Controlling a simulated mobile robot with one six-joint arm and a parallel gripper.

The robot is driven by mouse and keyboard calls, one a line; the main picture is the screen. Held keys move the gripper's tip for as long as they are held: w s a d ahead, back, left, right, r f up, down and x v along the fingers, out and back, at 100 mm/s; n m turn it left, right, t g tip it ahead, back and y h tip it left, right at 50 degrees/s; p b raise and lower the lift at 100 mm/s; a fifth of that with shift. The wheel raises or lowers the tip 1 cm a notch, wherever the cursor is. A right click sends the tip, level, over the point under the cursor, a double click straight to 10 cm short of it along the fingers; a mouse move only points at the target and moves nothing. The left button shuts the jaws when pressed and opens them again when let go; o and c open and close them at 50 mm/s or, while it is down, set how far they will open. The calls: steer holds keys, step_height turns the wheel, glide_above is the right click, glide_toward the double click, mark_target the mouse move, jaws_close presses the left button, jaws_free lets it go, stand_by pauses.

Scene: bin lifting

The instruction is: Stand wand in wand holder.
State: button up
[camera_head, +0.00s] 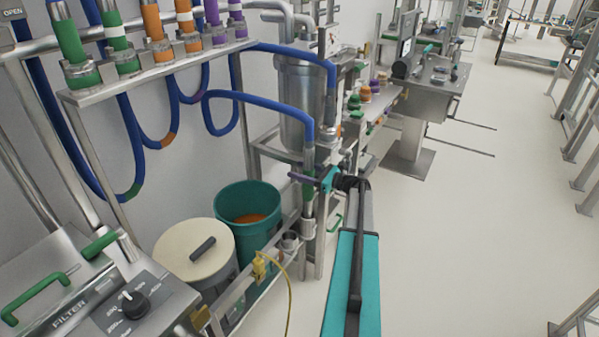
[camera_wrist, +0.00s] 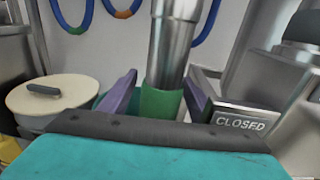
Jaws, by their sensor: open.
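The wand (camera_head: 308,160) is a steel tube with a green band, on the end of a blue hose, and stands close to upright beside the steel vessel. My gripper (camera_head: 309,181) is open around the wand, with a finger on each side; in the wrist view my gripper (camera_wrist: 160,97) shows gaps beside the tube. A steel cup-like holder (camera_head: 308,229) is just under the wand. I cannot tell whether the wand's lower end sits inside it.
A teal bin (camera_head: 229,190) with orange contents and a lidded bin (camera_head: 193,250) stand left of my arm. A rack (camera_head: 160,68) with several coloured hose fittings is at upper left. A CLOSED sign (camera_wrist: 240,121) is close right of my fingers. Open floor lies to the right.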

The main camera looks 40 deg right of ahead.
steer(key=b+v, duration=0.3)
steer(key=v, duration=1)
steer(key=shift+s, duration=0.4)
steer(key=shift+d, duration=0.1)
stand_by(0.4)
